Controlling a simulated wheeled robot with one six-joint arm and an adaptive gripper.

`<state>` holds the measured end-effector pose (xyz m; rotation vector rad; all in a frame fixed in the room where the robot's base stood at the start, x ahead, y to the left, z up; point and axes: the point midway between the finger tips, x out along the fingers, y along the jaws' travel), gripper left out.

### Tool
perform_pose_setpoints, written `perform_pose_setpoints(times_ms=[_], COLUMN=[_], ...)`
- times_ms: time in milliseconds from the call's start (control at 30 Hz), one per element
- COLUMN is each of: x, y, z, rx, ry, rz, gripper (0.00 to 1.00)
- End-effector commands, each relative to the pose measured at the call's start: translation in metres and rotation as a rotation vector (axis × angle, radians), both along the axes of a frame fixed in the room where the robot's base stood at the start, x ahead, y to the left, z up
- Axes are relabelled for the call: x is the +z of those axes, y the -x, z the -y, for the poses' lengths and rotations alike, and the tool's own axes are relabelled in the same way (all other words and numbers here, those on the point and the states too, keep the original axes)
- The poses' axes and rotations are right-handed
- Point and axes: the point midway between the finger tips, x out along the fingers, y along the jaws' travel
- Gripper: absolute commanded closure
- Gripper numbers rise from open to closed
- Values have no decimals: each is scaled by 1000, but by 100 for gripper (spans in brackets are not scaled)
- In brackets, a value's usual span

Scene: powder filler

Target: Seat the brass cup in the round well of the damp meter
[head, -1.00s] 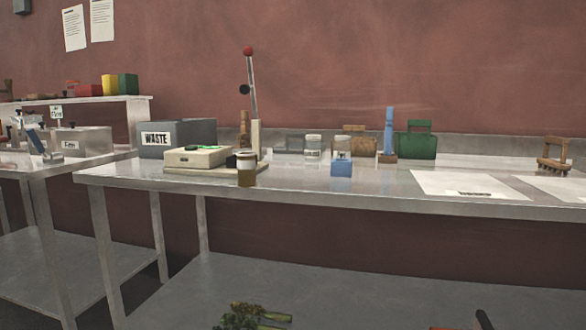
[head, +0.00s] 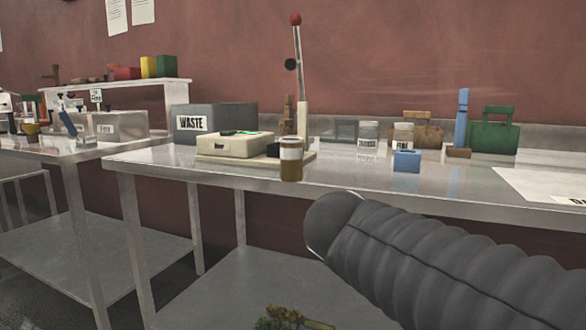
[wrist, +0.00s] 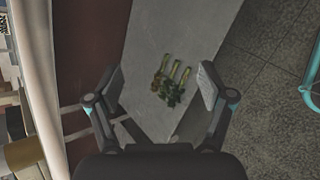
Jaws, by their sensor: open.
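My gripper (wrist: 163,82) is open and empty in the wrist view, its two fingers apart above the lower shelf. A small gold-brown cup-like thing (head: 31,129) stands on the left table in the head view; it may be the brass cup, but it is too small to be sure. A cream box (head: 235,146) with green bits on top sits on the main table and may be the damp meter. No round well can be made out on it. My gripper is not near either; only my grey arm shows in the head view.
An amber jar (head: 291,162) stands at the table's front edge. Behind are a grey WASTE bin (head: 215,120), a red-knobbed lever (head: 300,62), two clear jars and a blue block (head: 407,161). Green stalks (wrist: 172,80) lie on the lower shelf (wrist: 175,35).

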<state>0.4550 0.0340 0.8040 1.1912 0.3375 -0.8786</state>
Motion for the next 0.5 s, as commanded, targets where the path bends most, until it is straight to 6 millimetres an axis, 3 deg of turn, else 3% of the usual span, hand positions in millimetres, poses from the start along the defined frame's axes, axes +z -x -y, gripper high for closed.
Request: perform_pose_setpoints(times_ms=[33,100,200,400,500], x=[14,41,78,133,148], y=[-22,-46,-71,-87,-87], z=[-25,-56,-104,-184,-205], rx=[113,246,384,505,518], ry=[149,364,651,1056,1157], rz=[0,7,27,70,82], gripper=[19,19,19,19,19])
